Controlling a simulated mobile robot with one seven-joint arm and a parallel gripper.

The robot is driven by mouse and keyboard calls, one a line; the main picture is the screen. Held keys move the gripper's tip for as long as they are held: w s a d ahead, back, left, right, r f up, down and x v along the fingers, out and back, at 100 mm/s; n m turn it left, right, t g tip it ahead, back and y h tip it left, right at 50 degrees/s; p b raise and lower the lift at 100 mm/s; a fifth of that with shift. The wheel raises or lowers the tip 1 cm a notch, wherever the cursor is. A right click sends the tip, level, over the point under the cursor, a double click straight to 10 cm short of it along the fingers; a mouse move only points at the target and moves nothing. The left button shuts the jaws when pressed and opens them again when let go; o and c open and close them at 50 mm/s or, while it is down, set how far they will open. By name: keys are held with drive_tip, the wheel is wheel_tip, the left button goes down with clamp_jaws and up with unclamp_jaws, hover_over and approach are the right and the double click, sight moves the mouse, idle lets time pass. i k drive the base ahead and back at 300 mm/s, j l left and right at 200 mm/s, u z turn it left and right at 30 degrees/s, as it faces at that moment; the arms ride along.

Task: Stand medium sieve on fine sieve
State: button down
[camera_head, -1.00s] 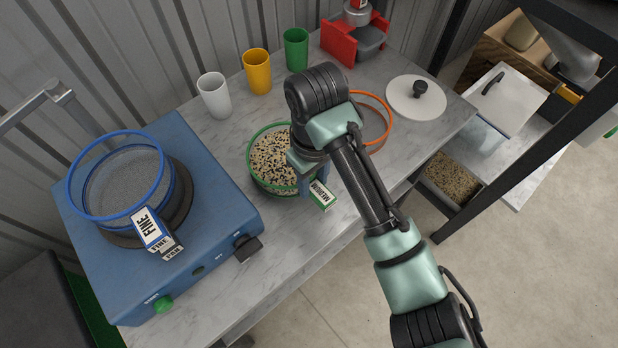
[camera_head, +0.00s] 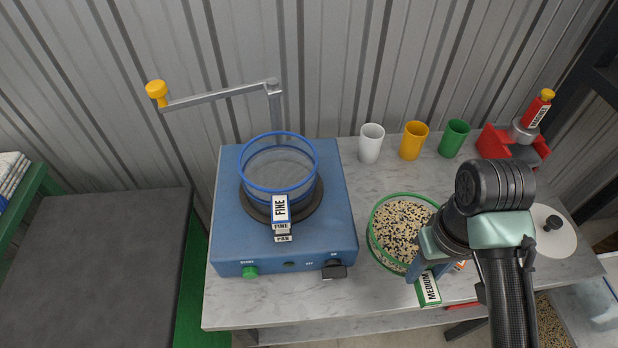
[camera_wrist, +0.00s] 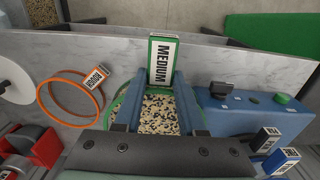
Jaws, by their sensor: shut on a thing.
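The medium sieve (camera_head: 377,243) has a green rim and a green-edged MEDIUM tag (camera_head: 428,289). It holds black and cream grains (camera_wrist: 158,112). My gripper (camera_head: 424,268) is shut on it at its tag side; in the wrist view the tag (camera_wrist: 160,62) shows just beyond the fingers. I cannot tell whether the sieve is clear of the worktop. The fine sieve (camera_head: 281,208), with a blue rim and FINE tag, sits on the blue shaker (camera_head: 232,240), left of my gripper. Its top is open and looks empty. A PAN label shows below its tag.
The shaker's arm with a yellow knob (camera_head: 156,90) reaches left behind the fine sieve. White (camera_head: 371,145), yellow (camera_head: 413,142) and green (camera_head: 454,138) cups stand at the back. An orange-rimmed sieve (camera_wrist: 70,97) lies beside the medium one. A white lid (camera_head: 553,240) is at right.

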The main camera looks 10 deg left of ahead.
sight(292, 157)
drive_tip(key=k, duration=0.75)
drive_tip(key=l+u, duration=0.25)
drive_tip(key=l, duration=0.25)
drive_tip(key=k+l+u, duration=0.1)
drive_tip(key=l+u, duration=0.15)
drive_tip(key=l, duration=0.25)
drive_tip(key=k+l+u, duration=0.25)
drive_tip(key=l, duration=0.25)
drive_tip(key=i+l, duration=0.05)
drive_tip(key=i, duration=0.05)
